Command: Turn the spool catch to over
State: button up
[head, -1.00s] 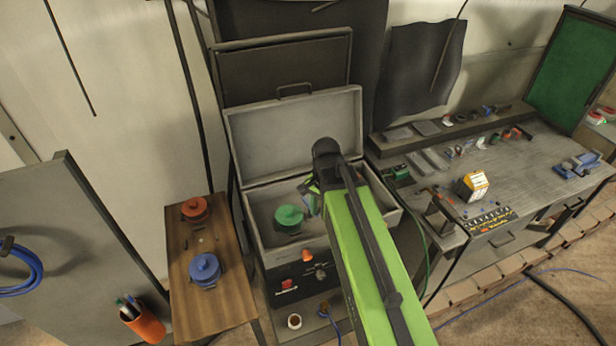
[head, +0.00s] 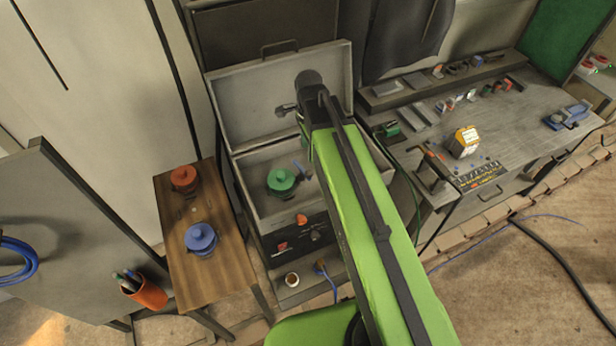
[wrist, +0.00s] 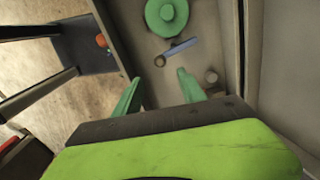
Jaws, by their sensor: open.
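A green spool (head: 281,180) sits inside the open grey case (head: 242,187); it also shows at the top of the wrist view (wrist: 167,14). Next to it is a small blue bar (wrist: 180,47), apparently the spool catch, lying slanted on the case floor. In the head view the blue bar (head: 300,168) shows partly beside my arm. My gripper (wrist: 158,86) is open and empty, its green fingers spread over the case floor, apart from the bar. In the head view my arm hides most of the fingers.
Small round knobs (wrist: 159,61) sit near the bar. The case lid (head: 285,95) stands open behind. The case front has an orange knob (head: 301,220). A wooden table (head: 214,266) at left holds an orange spool (head: 184,179) and a blue spool (head: 201,238). A workbench (head: 500,125) stands at right.

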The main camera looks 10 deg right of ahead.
aim_at(309, 172)
notch_tip(309, 172, down, 12)
jog(key=b, duration=1)
jog(key=shift+r, duration=0.25)
grip_shut()
